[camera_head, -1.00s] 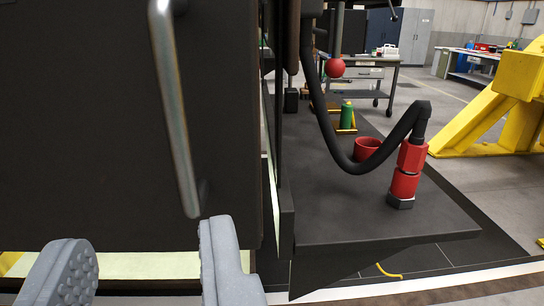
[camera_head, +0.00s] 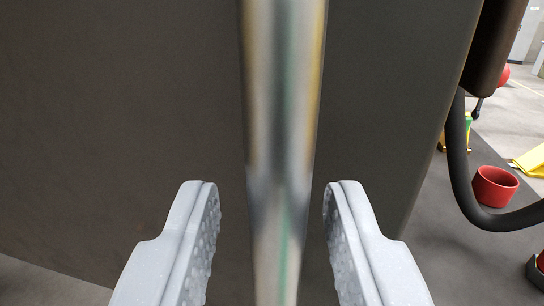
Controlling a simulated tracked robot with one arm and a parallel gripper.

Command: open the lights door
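The dark door (camera_head: 120,120) fills most of the view, with its right edge running down at the right. Its shiny metal bar handle (camera_head: 284,90) stands upright in the middle of the picture, very close to the camera. My gripper (camera_head: 271,205) is open, with one grey padded finger on each side of the handle. Gaps show between the handle and both fingers, so neither appears to touch it. The handle's lower end runs out of the picture.
To the right of the door are a black hose (camera_head: 458,160), a red cup-like part (camera_head: 495,186) and a dark platform (camera_head: 440,245). A dark brown cylinder (camera_head: 494,45) hangs near the door's upper right. Floor shows at the lower left.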

